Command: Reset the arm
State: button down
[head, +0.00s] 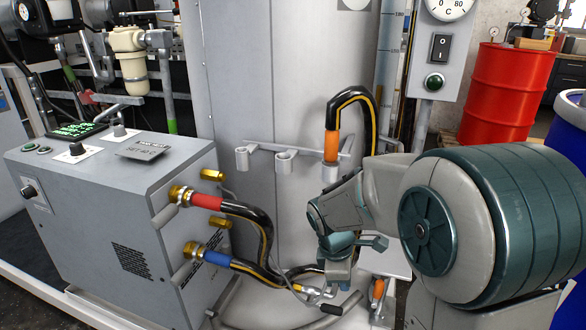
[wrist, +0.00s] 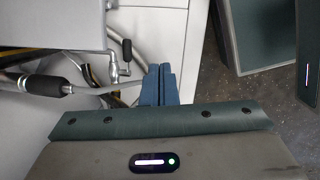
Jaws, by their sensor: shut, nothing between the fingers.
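My gripper (head: 338,278) hangs low in front of the large pale tank (head: 285,85), right of the grey control unit (head: 95,190). In the wrist view the two blue fingers (wrist: 159,85) of my gripper lie side by side with nothing between them. My arm (head: 375,195) is bent, with its big green-grey joint at the right of the head view. A lever with a black handle (head: 331,309) lies just below the fingers in the head view; I cannot tell whether they touch.
Black hoses with a red sleeve (head: 207,202) and a blue sleeve (head: 216,258) run from the control unit. An orange-sleeved hose (head: 331,145) sits in a holder on the tank. A red drum (head: 505,90) and a blue drum (head: 572,110) stand at right. Dark floor (wrist: 225,85) shows beside the fingers.

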jog(key=s+r+m+y+p, duration=0.1)
jog(key=s+r+m+p, duration=0.3)
jog(key=r+p, duration=0.5)
jog(key=s+r+m+t+p, duration=0.1)
jog(key=s+r+m+p, duration=0.4)
jog(key=r+p, duration=0.4)
jog(key=s+r+m+t+y+p, duration=0.1)
jog(key=s+r+m+p, duration=0.4)
jog(key=r, duration=1.2)
jog(key=m+p, duration=0.1)
jog(key=p, duration=0.2)
jog(key=shift+s+r+y+p, duration=0.2)
jog(key=shift+y+p, duration=0.1)
jog(key=shift+p, duration=0.1)
jog(key=shift+d, duration=0.2)
